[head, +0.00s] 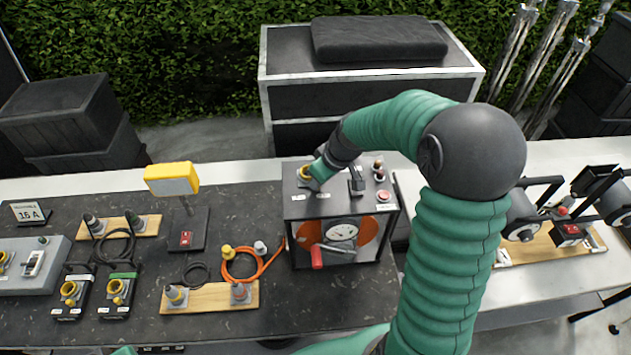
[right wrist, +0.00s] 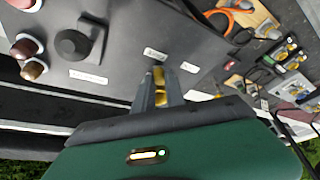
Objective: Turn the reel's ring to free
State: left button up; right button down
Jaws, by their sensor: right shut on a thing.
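The reel (head: 325,205) is a dark grey box with an orange drum, a round gauge and a red-handled crank on its front. Its yellow ring (head: 306,172) is on the top panel at the left. My right gripper (head: 309,178) comes down over the ring and is shut on it. In the right wrist view, the yellow ring (right wrist: 159,78) shows between the fingers of my right gripper (right wrist: 159,88). White labels lie beside it on the panel, too small to read. The fingers partly hide the ring, so I cannot tell its setting. My left gripper is out of view.
A black knob (right wrist: 72,46) and red and brown caps (right wrist: 28,58) stand on the same panel. Left of the reel are an orange cable (head: 243,277), a wooden board (head: 212,298) with connectors, and a yellow-topped lamp (head: 172,180).

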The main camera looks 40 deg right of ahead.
jog(key=shift+w+d+r+n, duration=0.1)
jog(key=shift+d+n, duration=0.15)
jog(key=shift+n, duration=0.25)
jog(key=c, duration=1.5)
grip_release()
jog(key=shift+c, duration=0.2)
jog(key=shift+o, duration=0.8)
jog(key=b+v, duration=0.3)
jog(key=v, duration=1.3)
jog(key=shift+d+r, duration=0.2)
jog(key=shift+d, duration=0.15)
jog(key=shift+w+d, duration=0.1)
